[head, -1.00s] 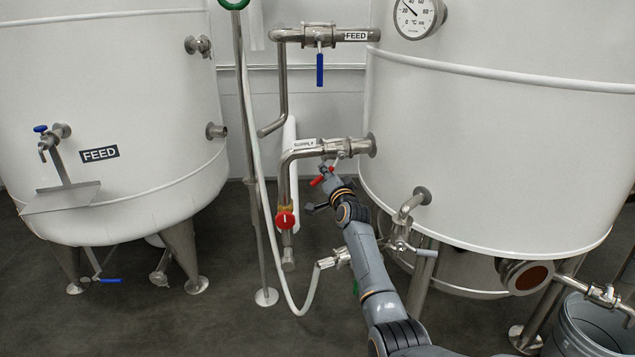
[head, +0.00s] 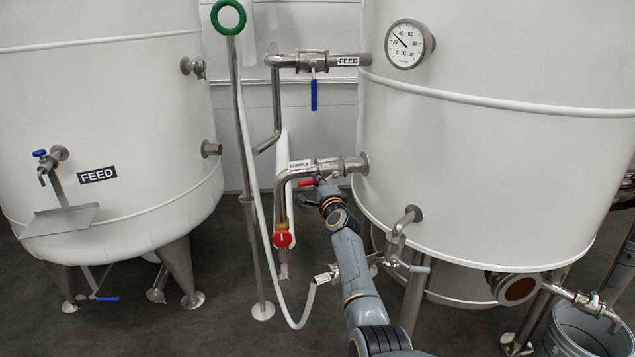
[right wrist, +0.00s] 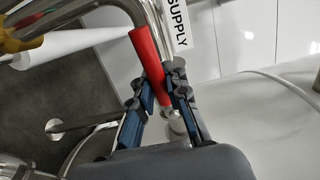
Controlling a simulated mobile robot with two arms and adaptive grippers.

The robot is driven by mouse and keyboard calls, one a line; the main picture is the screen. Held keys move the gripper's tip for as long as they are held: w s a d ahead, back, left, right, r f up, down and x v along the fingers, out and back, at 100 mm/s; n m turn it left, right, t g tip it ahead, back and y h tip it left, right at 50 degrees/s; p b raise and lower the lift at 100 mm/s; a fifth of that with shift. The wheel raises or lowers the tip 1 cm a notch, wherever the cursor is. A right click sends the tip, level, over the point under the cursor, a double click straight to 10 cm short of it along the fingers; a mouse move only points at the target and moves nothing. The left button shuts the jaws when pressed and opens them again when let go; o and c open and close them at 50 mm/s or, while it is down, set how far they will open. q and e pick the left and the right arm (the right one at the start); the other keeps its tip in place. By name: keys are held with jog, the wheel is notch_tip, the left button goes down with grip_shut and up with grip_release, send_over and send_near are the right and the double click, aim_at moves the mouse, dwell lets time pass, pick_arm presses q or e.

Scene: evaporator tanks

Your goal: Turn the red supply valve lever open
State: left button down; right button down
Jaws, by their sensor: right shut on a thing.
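The red supply valve lever (head: 306,183) sits under the pipe marked SUPPLY (head: 301,164), between the two tanks. In the head view its red end points left, close to level and roughly along the pipe. My right gripper (head: 319,181) is at the lever, and the gripper hides part of it and of the valve. In the right wrist view the red lever (right wrist: 147,55) runs down between the fingers of my right gripper (right wrist: 166,88), which is shut on it. The left gripper is not in view.
A round red knob (head: 282,239) hangs below the pipe bend. The blue FEED valve lever (head: 314,95) is above. A pale hose (head: 300,322) loops low beside my forearm. The right tank (head: 480,180) stands close on the right, with a bucket (head: 585,335) at its foot.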

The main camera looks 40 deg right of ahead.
jog(key=shift+a+f, duration=0.1)
jog(key=shift+f, duration=0.1)
jog(key=c, duration=1.7)
grip_release()
jog(key=o, duration=0.3)
jog(key=shift+o, duration=0.3)
jog(key=shift+s+r, duration=0.1)
jog(key=shift+r, duration=0.1)
jog(key=v, duration=1.2)
jog(key=shift+f, duration=0.1)
